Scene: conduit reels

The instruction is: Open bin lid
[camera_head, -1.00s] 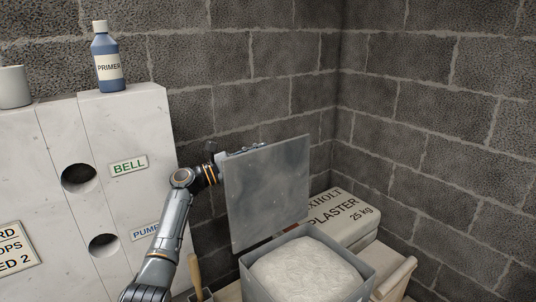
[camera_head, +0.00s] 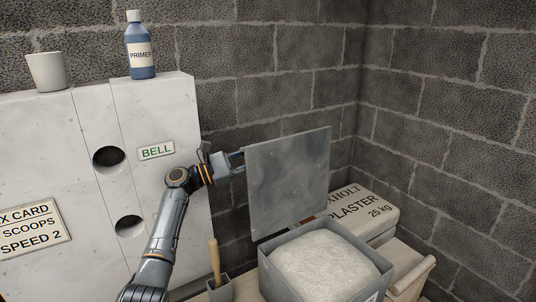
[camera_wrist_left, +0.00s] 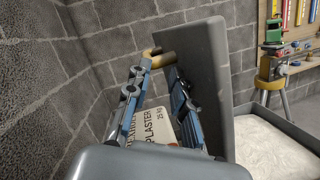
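The bin (camera_head: 273,276) is an open grey box filled with white powder (camera_head: 318,262). Its flat grey lid (camera_head: 290,185) stands nearly upright at the bin's back edge; it also shows in the left wrist view (camera_wrist_left: 207,75). My left gripper (camera_head: 238,160) is at the lid's left edge, partly hidden behind it. In the left wrist view its blue fingers (camera_wrist_left: 158,88) are spread apart, with nothing clearly clamped. A tan handle (camera_wrist_left: 163,60) on the lid's back lies close to the fingertips; I cannot tell whether they touch. My right gripper is not in view.
A plaster bag (camera_head: 365,215) lies behind the bin. A small holder with a wooden handle (camera_head: 214,260) stands left of it. The white panel (camera_head: 90,200) at left carries a primer bottle (camera_head: 140,50) and a cup (camera_head: 46,70). Block walls close the corner.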

